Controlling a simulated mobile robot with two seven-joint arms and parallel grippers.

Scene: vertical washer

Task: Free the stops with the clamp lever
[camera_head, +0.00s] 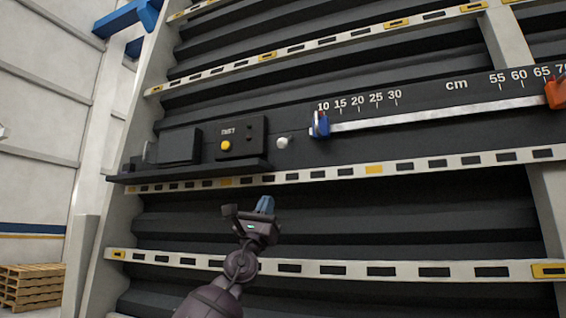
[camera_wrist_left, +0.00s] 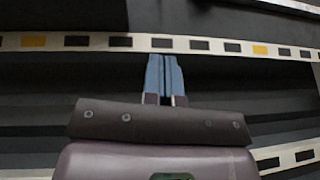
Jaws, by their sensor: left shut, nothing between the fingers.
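A dark panel carries a cm scale (camera_head: 440,110) with a light rail. A blue stop (camera_head: 319,125) sits at the rail's left end near the 10 mark. An orange stop (camera_head: 555,94) sits at the right edge near 65 to 70. A round light-grey knob (camera_head: 282,142) is just left of the blue stop; I cannot tell whether it is the clamp lever. My left gripper (camera_head: 265,204) is below the panel, apart from it, with its blue fingers together and empty. The fingers also show in the left wrist view (camera_wrist_left: 165,76). My right gripper is not in view.
A black box with a yellow button (camera_head: 226,145) and a dark block (camera_head: 180,146) stand on a black shelf (camera_head: 200,170) left of the scale. Slotted pale rails (camera_head: 330,175) cross the ribbed wall. Wooden pallets (camera_head: 32,286) are at lower left.

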